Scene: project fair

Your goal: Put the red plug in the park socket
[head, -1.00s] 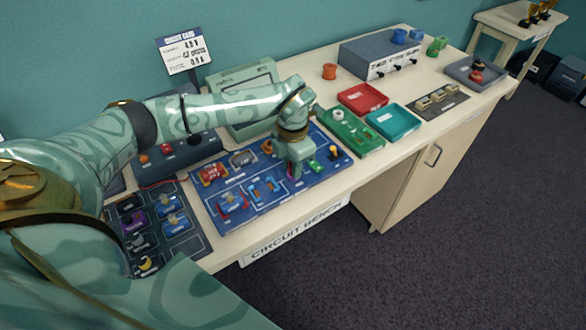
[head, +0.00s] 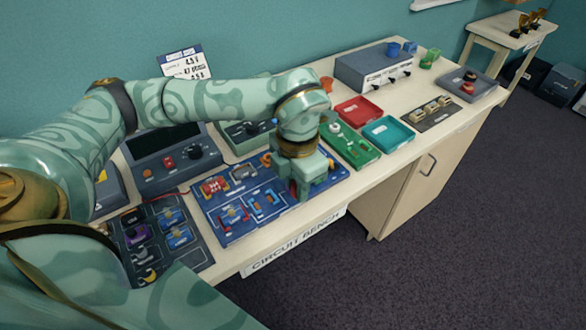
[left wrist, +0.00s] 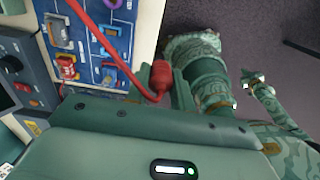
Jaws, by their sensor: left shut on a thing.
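My left gripper (head: 303,190) is low over the front right part of the blue circuit board (head: 228,236). In the left wrist view it is shut on the red plug (left wrist: 160,78), whose red cable (left wrist: 110,48) loops back over the board. I cannot make out which socket is the park socket; the gripper and forearm cover part of the board.
A dark module tray (head: 160,245) lies left of the board, with a grey meter (head: 165,160) behind. To the right are a green tray (head: 362,158), a red tray (head: 360,108) and a teal tray (head: 388,133). The bench's front edge is close to the gripper.

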